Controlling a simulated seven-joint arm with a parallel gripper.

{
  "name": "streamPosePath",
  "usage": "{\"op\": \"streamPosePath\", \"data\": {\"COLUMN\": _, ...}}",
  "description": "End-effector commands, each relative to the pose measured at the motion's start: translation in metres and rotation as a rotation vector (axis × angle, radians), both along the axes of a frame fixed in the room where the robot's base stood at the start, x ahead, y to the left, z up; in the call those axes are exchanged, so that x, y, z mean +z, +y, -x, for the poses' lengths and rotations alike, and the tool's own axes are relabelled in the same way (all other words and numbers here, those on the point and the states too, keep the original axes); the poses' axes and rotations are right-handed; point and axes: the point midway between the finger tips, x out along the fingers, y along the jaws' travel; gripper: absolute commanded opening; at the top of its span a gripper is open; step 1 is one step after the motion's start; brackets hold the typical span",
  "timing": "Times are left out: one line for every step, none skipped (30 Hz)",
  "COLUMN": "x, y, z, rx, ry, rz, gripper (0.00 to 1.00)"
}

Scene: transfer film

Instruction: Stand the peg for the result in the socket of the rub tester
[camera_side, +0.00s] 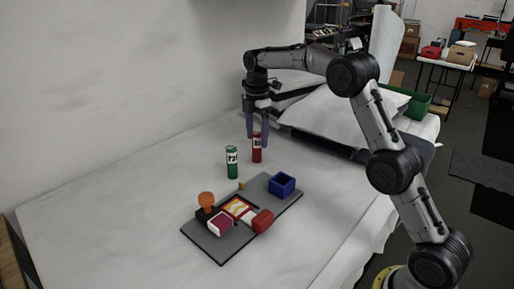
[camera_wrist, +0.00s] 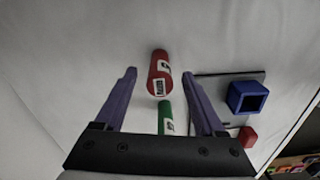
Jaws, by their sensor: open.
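A red peg (camera_side: 257,155) with a white label stands upright on the white table. In the wrist view the red peg (camera_wrist: 160,70) shows between my fingertips. A green peg (camera_side: 232,163) with a white label stands to its left and nearer the side camera; it also shows in the wrist view (camera_wrist: 165,112). The label marks are too small to read surely. My gripper (camera_side: 257,139) points down, open, its fingers at the red peg's upper part; I cannot tell if they touch it. The rub tester (camera_side: 205,246) is a grey board with an open, empty-looking blue square socket (camera_side: 282,184).
The board carries a red block (camera_side: 263,221), a yellow-red print (camera_side: 238,207), a magenta-topped block (camera_side: 220,225) and an orange knob (camera_side: 206,200) on a black base. A small yellow piece (camera_side: 242,185) is at its back edge. The table's left side is clear.

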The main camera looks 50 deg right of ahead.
Motion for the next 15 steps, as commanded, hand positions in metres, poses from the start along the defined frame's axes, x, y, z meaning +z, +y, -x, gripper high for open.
{"op": "streamPosePath", "data": {"x": 0.0001, "y": 0.0000, "z": -0.0001, "rx": 0.000, "ry": 0.000, "rz": 0.000, "gripper": 0.72}}
{"op": "streamPosePath", "data": {"x": 0.0002, "y": 0.0000, "z": -0.0001, "rx": 0.000, "ry": 0.000, "rz": 0.000, "gripper": 0.72}}
{"op": "streamPosePath", "data": {"x": 0.0002, "y": 0.0000, "z": -0.0001, "rx": 0.000, "ry": 0.000, "rz": 0.000, "gripper": 0.65}}
{"op": "streamPosePath", "data": {"x": 0.0002, "y": 0.0000, "z": -0.0001, "rx": 0.000, "ry": 0.000, "rz": 0.000, "gripper": 0.59}}
{"op": "streamPosePath", "data": {"x": 0.0003, "y": 0.0000, "z": -0.0001, "rx": 0.000, "ry": 0.000, "rz": 0.000, "gripper": 0.54}}
{"op": "streamPosePath", "data": {"x": 0.0003, "y": 0.0000, "z": -0.0001, "rx": 0.000, "ry": 0.000, "rz": 0.000, "gripper": 0.47}}
{"op": "streamPosePath", "data": {"x": 0.0003, "y": 0.0000, "z": -0.0001, "rx": 0.000, "ry": 0.000, "rz": 0.000, "gripper": 0.41}}
{"op": "streamPosePath", "data": {"x": 0.0004, "y": 0.0000, "z": -0.0001, "rx": 0.000, "ry": 0.000, "rz": 0.000, "gripper": 0.36}}
{"op": "streamPosePath", "data": {"x": 0.0004, "y": 0.0000, "z": -0.0001, "rx": 0.000, "ry": 0.000, "rz": 0.000, "gripper": 0.29}}
{"op": "streamPosePath", "data": {"x": 0.0004, "y": 0.0000, "z": -0.0001, "rx": 0.000, "ry": 0.000, "rz": 0.000, "gripper": 0.23}}
{"op": "streamPosePath", "data": {"x": 0.0004, "y": 0.0000, "z": -0.0001, "rx": 0.000, "ry": 0.000, "rz": 0.000, "gripper": 0.18}}
{"op": "streamPosePath", "data": {"x": 0.0004, "y": 0.0000, "z": -0.0001, "rx": 0.000, "ry": 0.000, "rz": 0.000, "gripper": 0.11}}
{"op": "streamPosePath", "data": {"x": 0.0005, "y": 0.0000, "z": -0.0001, "rx": 0.000, "ry": 0.000, "rz": 0.000, "gripper": 0.05}}
{"op": "streamPosePath", "data": {"x": 0.0005, "y": 0.0000, "z": -0.0001, "rx": 0.000, "ry": 0.000, "rz": 0.000, "gripper": 0.00}}
{"op": "streamPosePath", "data": {"x": 0.0005, "y": 0.0000, "z": -0.0001, "rx": 0.000, "ry": 0.000, "rz": 0.000, "gripper": 0.00}}
